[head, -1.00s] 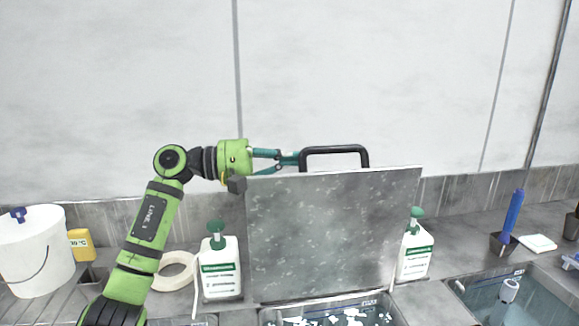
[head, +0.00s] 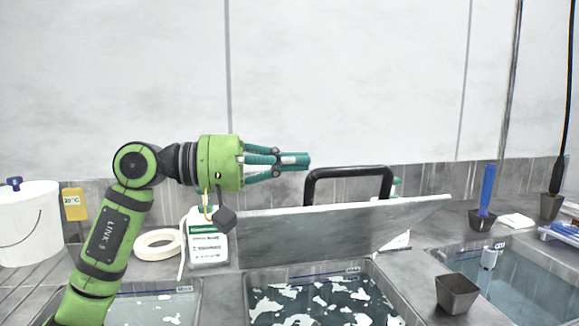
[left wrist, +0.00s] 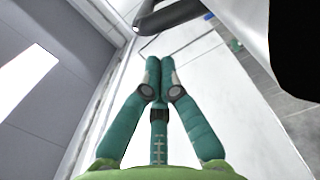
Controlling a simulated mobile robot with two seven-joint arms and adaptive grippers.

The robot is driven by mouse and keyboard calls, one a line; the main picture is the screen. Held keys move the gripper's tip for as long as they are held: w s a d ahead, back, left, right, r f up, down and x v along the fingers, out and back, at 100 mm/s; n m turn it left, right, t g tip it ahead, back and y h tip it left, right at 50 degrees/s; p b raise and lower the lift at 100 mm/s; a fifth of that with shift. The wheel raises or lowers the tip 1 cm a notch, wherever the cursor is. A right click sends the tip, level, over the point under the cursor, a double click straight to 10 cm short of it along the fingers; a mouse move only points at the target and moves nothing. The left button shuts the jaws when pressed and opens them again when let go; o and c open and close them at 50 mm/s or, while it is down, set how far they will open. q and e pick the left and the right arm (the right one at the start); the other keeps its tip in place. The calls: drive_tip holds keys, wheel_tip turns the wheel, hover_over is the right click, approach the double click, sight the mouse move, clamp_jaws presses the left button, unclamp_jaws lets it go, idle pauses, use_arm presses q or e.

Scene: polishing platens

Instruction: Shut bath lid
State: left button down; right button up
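The bath lid (head: 330,232) is a grey speckled slab standing half-tilted over the middle bath (head: 320,300), hinged at its back edge, so the bath is open. Its black handle (head: 348,173) rises above the lid's top edge. My left gripper (head: 306,160) is level with the handle's left side, just left of it and apart from it. In the left wrist view its teal fingers (left wrist: 160,68) meet at the tips with nothing between them. A black bar, seemingly the handle (left wrist: 172,13), shows beyond the tips. My right gripper is not in view.
A white bottle (head: 206,240) stands left of the lid; another is mostly hidden behind its right side. A roll of tape (head: 140,246), yellow block (head: 75,204) and white bucket (head: 28,225) are at left. A small grey cup (head: 457,293) stands between the middle and right baths (head: 530,290).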

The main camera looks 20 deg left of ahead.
use_arm(q)
drive_tip(key=shift+s+d+f+m+b, duration=0.4)
drive_tip(key=shift+s+d+f+b, duration=0.15)
drive_tip(key=shift+s+f+b, duration=0.2)
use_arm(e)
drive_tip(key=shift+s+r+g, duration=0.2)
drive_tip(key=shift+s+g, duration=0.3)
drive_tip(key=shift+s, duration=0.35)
